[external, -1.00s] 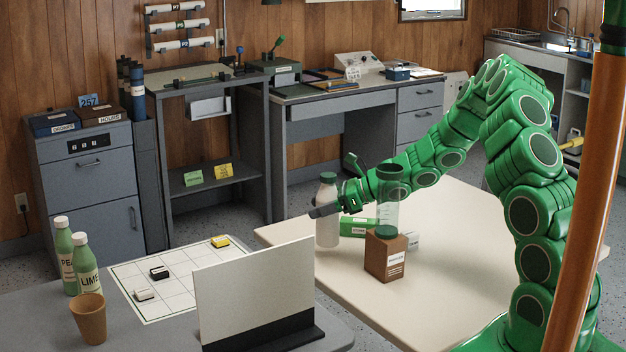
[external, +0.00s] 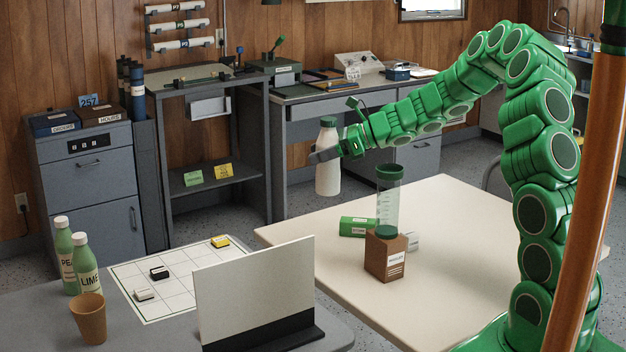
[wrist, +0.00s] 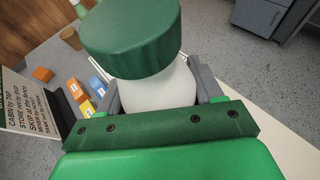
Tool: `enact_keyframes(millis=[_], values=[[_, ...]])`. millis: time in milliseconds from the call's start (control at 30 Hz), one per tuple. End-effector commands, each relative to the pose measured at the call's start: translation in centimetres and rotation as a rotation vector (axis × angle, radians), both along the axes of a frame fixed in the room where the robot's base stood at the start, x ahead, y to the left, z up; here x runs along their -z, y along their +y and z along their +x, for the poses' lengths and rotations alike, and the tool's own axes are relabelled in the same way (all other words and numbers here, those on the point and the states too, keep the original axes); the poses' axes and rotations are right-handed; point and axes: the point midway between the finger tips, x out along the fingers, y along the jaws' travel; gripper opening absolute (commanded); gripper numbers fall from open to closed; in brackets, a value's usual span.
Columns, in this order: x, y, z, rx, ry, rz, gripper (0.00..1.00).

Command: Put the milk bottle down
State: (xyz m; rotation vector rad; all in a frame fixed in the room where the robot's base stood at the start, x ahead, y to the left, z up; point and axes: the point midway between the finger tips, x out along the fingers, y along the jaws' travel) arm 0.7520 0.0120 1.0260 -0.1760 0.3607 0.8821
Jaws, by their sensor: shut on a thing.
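The milk bottle (external: 327,172) is white with a green cap. My gripper (external: 326,154) is shut on its upper part and holds it upright in the air, above the far left part of the cream table (external: 450,262). In the wrist view, the bottle's green cap (wrist: 131,38) and white shoulder (wrist: 160,92) sit between my two grey fingers (wrist: 158,88). The bottle's lower part is hidden there.
On the cream table are a brown box (external: 386,262) with a clear green-capped container (external: 388,205) on it, and a green box (external: 357,227). A white upright board (external: 253,290), a gridded sheet (external: 185,285), green bottles (external: 85,265) and a brown cup (external: 89,318) occupy the grey table.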

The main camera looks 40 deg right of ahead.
Motion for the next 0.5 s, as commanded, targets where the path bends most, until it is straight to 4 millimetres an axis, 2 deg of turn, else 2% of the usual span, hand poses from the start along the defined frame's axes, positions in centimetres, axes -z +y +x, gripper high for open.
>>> enact_keyframes(millis=[267, 500], values=[[1.9, -0.9, 0.4, -0.118, -0.012, -0.004, 0.23], [3.8, -1.4, -0.1, -0.235, -0.004, -0.004, 0.23]])
